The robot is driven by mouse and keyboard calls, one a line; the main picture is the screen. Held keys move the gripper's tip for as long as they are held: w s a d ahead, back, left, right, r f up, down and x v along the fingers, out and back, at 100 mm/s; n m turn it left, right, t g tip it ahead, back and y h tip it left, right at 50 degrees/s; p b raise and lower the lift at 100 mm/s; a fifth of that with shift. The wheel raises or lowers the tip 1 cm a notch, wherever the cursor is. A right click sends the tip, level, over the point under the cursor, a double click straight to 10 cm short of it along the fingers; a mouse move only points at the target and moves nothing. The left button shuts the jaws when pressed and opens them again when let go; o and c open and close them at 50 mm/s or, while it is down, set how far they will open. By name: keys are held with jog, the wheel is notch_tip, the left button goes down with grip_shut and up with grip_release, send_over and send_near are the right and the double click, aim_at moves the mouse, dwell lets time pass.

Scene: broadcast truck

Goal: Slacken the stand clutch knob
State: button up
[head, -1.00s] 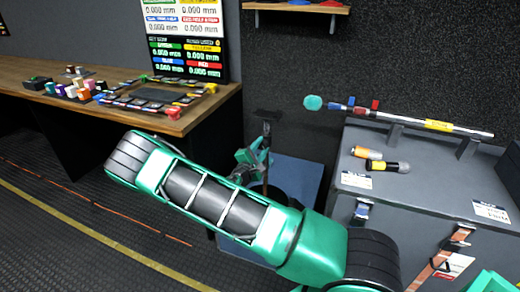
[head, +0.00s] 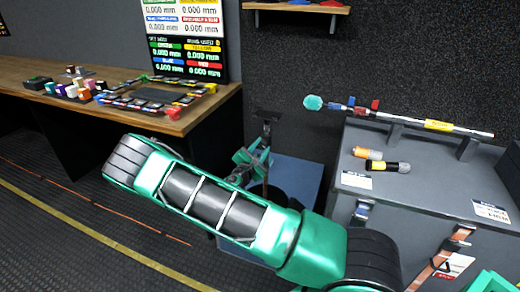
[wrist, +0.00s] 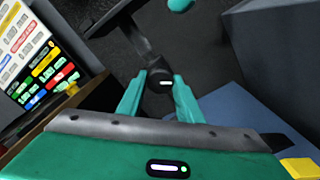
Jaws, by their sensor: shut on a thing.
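The stand clutch knob (wrist: 160,81) is a dark round knob with a short white mark on its face. In the wrist view it sits between the two green fingertips of my gripper (wrist: 159,88), which is shut on it. The stand (wrist: 143,45) shows as a dark post rising behind the knob. In the head view the stand (head: 265,122) stands between the wooden bench and the grey case, and my gripper (head: 256,158) is at its post. The knob is too small and covered to make out in the head view.
A wooden bench (head: 205,111) with small coloured parts is at the left, below a screen (head: 186,40). A grey case (head: 420,165) at the right holds a long rod (head: 440,127) and two small cylinders. A blue panel (head: 298,178) lies behind the stand.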

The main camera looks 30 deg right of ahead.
jog(key=shift+w+a+f, duration=0.1)
jog(key=shift+a, duration=0.1)
jog(key=o, duration=1)
jog(key=shift+o, duration=0.2)
jog(key=shift+d, duration=0.1)
jog(key=v, duration=1)
jog(key=shift+s+a, duration=0.25)
jog(key=shift+a, duration=0.05)
